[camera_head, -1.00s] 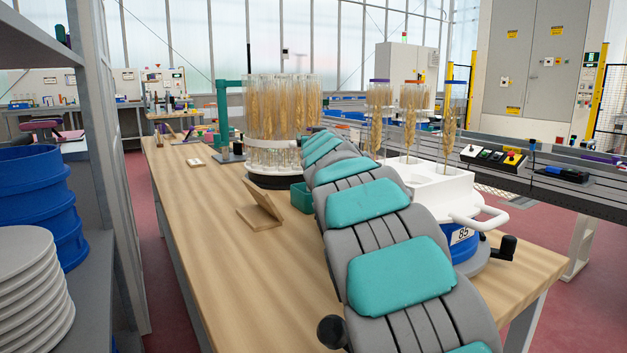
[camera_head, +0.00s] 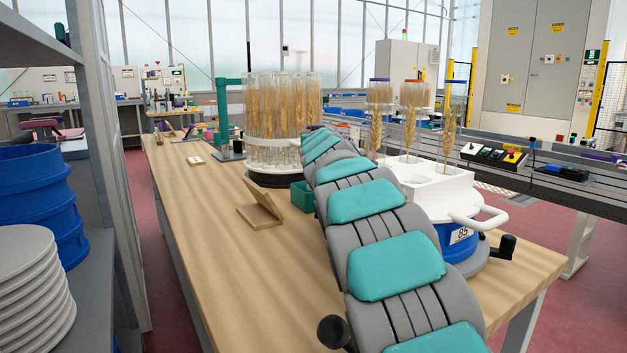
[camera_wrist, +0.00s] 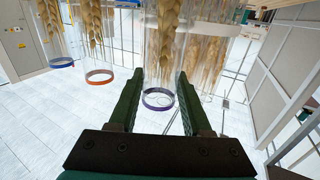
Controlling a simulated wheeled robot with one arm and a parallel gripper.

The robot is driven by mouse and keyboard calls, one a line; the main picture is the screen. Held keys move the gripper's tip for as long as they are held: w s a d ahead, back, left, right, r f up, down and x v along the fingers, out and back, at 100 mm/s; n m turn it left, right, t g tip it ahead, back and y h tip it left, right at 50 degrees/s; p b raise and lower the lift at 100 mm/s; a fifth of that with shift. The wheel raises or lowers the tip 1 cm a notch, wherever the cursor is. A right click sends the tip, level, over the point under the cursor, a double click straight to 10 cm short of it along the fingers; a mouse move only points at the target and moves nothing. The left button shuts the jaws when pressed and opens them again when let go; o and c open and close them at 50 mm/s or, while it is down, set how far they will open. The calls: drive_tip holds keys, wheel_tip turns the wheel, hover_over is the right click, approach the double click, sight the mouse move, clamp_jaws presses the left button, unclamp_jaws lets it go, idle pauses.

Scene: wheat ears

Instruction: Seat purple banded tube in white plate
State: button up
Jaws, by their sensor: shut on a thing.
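The purple banded tube (camera_wrist: 158,98) is clear, with its purple ring between the fingers of my gripper (camera_wrist: 158,92) in the wrist view. My gripper is shut on it. In the head view my arm hides the gripper. Whether the held tube touches the plate cannot be told.
An orange banded tube (camera_wrist: 99,76) and a blue banded tube (camera_wrist: 62,63) stand beside the held one. A carousel of wheat-filled tubes (camera_head: 283,110) stands further back on the wooden table (camera_head: 225,260). A wooden stand (camera_head: 260,212) and green box (camera_head: 302,195) lie near my arm.

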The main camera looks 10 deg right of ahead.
clamp_jaws()
drive_tip(key=shift+r, duration=0.1)
idle(0.3)
